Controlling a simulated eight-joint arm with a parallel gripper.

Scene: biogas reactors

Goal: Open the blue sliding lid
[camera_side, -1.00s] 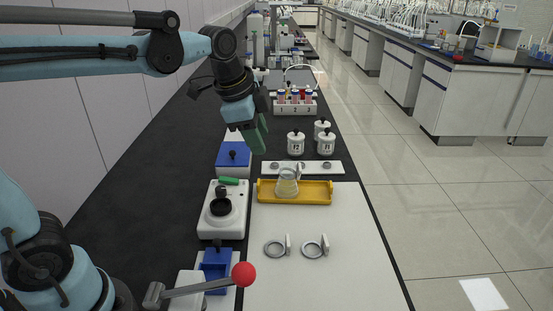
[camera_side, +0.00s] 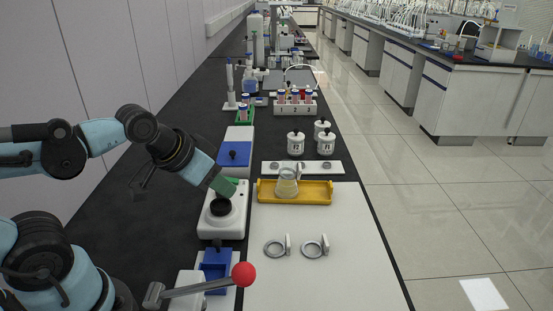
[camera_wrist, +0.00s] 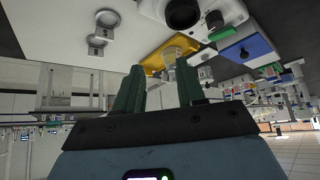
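A blue lid (camera_side: 234,154) with a small dark knob lies on a white box behind the white device. It also shows at the upper right of the wrist view (camera_wrist: 248,50). A second blue piece (camera_side: 215,265) with a knob and a recess sits near the front, beside the red-ball lever; I cannot tell if it slides. My gripper (camera_side: 224,186) is tilted down over the back of the white device, nearer the camera than the blue lid. In the wrist view its two green fingers (camera_wrist: 159,80) stand apart with nothing held between them.
The white device (camera_side: 236,222) has a black round top. A yellow tray (camera_side: 318,192) holds a flask (camera_side: 287,184). Two metal rings (camera_side: 275,249) lie on the white board. White jars (camera_side: 296,143) and a tube rack (camera_side: 295,107) stand farther back. A lever with a red ball (camera_side: 243,274) is in front.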

